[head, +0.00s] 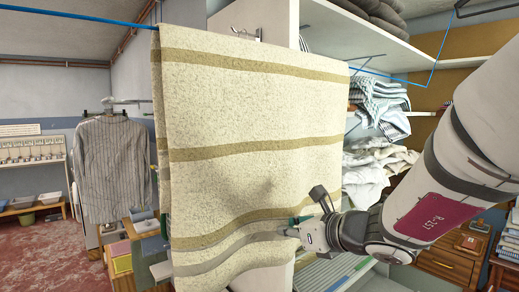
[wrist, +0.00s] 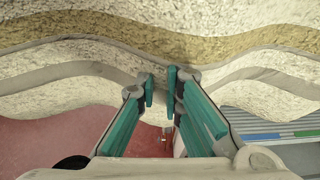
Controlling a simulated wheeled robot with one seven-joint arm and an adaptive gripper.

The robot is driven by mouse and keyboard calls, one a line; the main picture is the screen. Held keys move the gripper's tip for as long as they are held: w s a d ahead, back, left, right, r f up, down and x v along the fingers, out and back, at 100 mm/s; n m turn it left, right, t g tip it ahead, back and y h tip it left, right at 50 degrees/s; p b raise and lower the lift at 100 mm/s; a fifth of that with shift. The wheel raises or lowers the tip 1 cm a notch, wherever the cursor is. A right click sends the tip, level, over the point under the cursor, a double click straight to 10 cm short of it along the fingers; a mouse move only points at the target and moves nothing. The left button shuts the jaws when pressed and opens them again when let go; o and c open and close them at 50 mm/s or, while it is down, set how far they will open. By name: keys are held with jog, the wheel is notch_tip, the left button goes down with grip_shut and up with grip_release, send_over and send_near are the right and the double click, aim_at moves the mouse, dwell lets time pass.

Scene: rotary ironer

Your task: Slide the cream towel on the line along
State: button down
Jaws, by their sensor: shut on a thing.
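The cream towel (head: 255,120) with olive-brown stripes hangs over the blue line (head: 90,17) and fills the middle of the head view. My gripper (head: 300,226) is at the towel's lower right part, near the lowest stripes, and is shut on the towel. In the wrist view the towel (wrist: 240,45) spreads in waves across the top. There the two green-lined fingers (wrist: 160,84) nearly meet, with towel cloth at their tips. The exact pinched fold is hard to see.
A striped shirt (head: 110,170) hangs on a rack at the left. Shelves at the right hold folded linen (head: 375,155). A wooden cabinet (head: 450,258) stands at the lower right. Red floor (head: 35,255) shows clear at the lower left.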

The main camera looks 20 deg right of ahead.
aim_at(265, 232)
jog(key=shift+s+a, duration=0.25)
jog(key=shift+a, duration=0.45)
jog(key=shift+s+a, duration=0.25)
jog(key=shift+a, duration=0.4)
jog(key=shift+a, duration=0.1)
